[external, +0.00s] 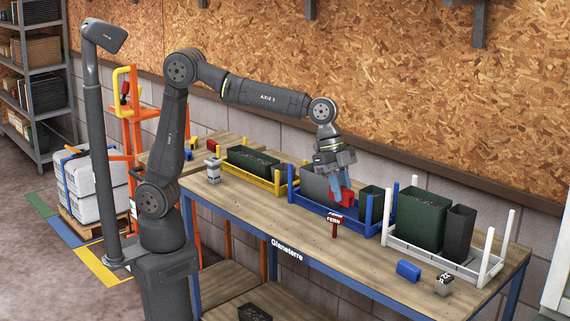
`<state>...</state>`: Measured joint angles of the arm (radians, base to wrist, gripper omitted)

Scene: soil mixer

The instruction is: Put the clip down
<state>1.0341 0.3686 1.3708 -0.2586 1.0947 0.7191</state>
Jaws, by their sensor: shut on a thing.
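My gripper (341,188) points down above the blue-framed tray (313,210) in the middle of the bench. Its light blue fingers are shut on a small red block-like clip (347,197), which is held at the tray's grey and green containers. I cannot tell whether the clip touches anything below it. A similar blue clip (408,270) lies on the bench top near the front edge, to the right of my gripper and apart from it.
A dark red "FERN" sign (335,222) stands before the blue tray. The white rack (437,255) with tall pots is right, the yellow tray (253,178) left. Small grey blocks stand at the bench's right (444,284) and left (213,171). The front left bench top is clear.

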